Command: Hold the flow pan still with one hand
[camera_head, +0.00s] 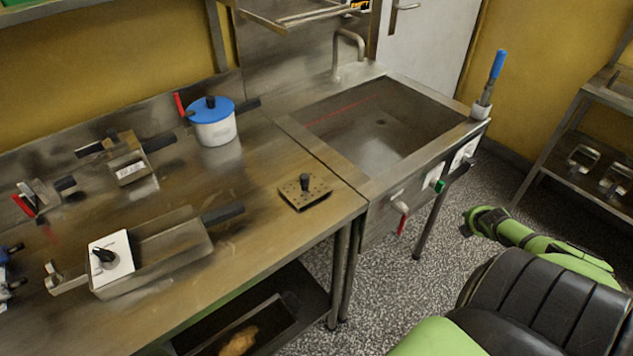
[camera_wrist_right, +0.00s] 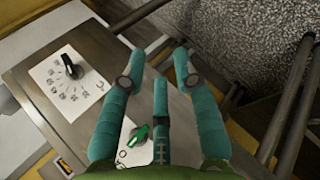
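A long shallow metal pan with a dark handle (camera_head: 180,243), which looks like the flow pan, lies on the steel worktop at the lower left of the head view. A white plate with a black knob (camera_head: 111,258) stands at its left end; I cannot tell whether they are joined. My right gripper (camera_wrist_right: 160,52) is open and empty in the right wrist view, in front of a panel with a white dial (camera_wrist_right: 68,84) and a green knob (camera_wrist_right: 139,133). The pan is not in that view. My left gripper cannot be made out in the head view.
A white pot with a blue lid (camera_head: 212,122) stands behind the pan. A small perforated plate with a black knob (camera_head: 305,190) lies near the worktop's front edge. A sink basin (camera_head: 375,130) is to the right, with a blue-handled tool (camera_head: 496,68) at its corner.

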